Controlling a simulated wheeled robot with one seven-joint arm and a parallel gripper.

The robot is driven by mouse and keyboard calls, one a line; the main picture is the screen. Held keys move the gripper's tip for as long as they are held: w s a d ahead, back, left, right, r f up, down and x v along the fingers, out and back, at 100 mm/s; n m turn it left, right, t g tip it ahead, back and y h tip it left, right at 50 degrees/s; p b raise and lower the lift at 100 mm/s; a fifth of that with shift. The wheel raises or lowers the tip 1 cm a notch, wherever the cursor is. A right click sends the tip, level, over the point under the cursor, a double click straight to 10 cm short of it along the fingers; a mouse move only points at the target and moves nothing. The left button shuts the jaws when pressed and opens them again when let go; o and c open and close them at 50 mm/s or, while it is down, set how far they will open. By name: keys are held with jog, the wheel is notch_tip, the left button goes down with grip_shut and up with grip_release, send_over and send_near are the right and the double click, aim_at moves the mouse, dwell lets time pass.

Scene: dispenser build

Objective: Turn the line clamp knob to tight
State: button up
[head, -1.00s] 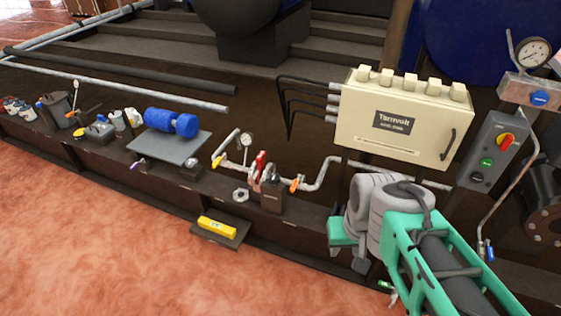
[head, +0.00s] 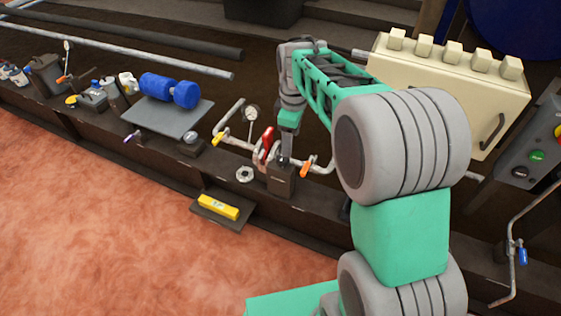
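A red clamp-like part (head: 266,143) stands upright on the pipe line along the bench, in the middle of the head view. Just right of it is a dark block (head: 281,182) with a dark upper part. I cannot tell for certain which part is the line clamp knob. My gripper (head: 286,154) points down from the end of my green and grey arm, right over the dark block and close beside the red part. Its fingertips are small and dark against the block, so contact and opening do not show.
Orange (head: 305,171) and yellow (head: 219,139) valve handles flank the clamp on the pipe. A pressure gauge (head: 252,114) stands behind. A white nut-like ring (head: 244,174) lies in front. The cream cabinet (head: 452,85) is at the right, partly behind my arm.

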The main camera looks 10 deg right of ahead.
aim_at(283, 160)
jog(key=w+f+n, duration=0.2)
jog(key=w+f, duration=0.1)
jog(key=w+f+n+b, duration=0.1)
jog(key=w+f+n, duration=0.1)
jog(key=f, duration=0.1)
jog(key=w+f+n+b, duration=0.1)
jog(key=w+f+n, duration=0.2)
jog(key=shift+w+a+f+g, duration=0.2)
jog(key=shift+w+f+g, duration=0.15)
jog(key=shift+f+g, duration=0.05)
notch_tip(283, 160, down, 7)
jog(key=shift+f+b, duration=0.2)
jog(key=shift+b, duration=0.8)
jog(key=shift+r, duration=0.1)
jog(key=c, duration=1.4)
